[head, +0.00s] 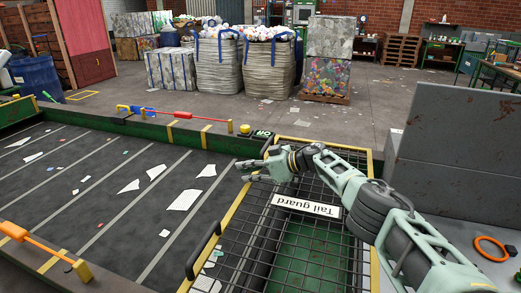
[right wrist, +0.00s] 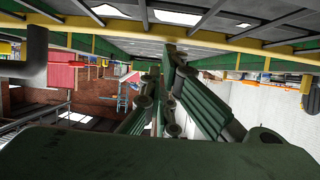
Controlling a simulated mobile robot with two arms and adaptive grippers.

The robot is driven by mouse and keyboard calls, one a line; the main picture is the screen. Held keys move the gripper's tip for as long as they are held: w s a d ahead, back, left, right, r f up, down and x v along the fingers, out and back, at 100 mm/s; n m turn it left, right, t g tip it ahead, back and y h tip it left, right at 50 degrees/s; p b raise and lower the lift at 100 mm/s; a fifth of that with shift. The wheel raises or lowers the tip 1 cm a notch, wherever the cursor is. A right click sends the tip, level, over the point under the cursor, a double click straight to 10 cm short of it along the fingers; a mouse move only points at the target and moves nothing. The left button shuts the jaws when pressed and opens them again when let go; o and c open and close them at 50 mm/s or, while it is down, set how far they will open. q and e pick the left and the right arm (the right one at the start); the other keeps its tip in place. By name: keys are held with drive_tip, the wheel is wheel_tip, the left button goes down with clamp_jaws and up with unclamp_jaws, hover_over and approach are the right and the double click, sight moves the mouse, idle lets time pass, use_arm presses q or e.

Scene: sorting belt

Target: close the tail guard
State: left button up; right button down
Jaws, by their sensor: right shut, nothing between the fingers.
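The tail guard is a black wire-mesh panel in a yellow frame (head: 229,216) over the near right end of the belt. Its white label reads "Tail guard" upside down (head: 306,206). A black handle (head: 203,250) sits on its left edge. The panel looks nearly flat, but I cannot tell whether it is fully down. My right gripper (head: 243,171) is shut and empty above the far left part of the guard, apart from the handle. In the right wrist view its fingers (right wrist: 168,62) point toward a yellow frame bar. My left gripper is not in view.
The dark belt (head: 110,190) carries scattered scraps. A green rail with a yellow button (head: 245,129) runs along its far side. A grey rusty block (head: 450,140) stands right of my right arm.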

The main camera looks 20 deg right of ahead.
wheel_tip(320, 180, up, 4)
drive_tip(key=p, duration=0.3)
drive_tip(key=shift+d+r+p, duration=0.1)
drive_tip(key=shift+r+p, duration=0.1)
drive_tip(key=shift+p, duration=0.2)
drive_tip(key=s+d+r, duration=0.4)
drive_tip(key=d+r, duration=0.1)
drive_tip(key=r, duration=0.1)
drive_tip(key=shift+s, duration=0.25)
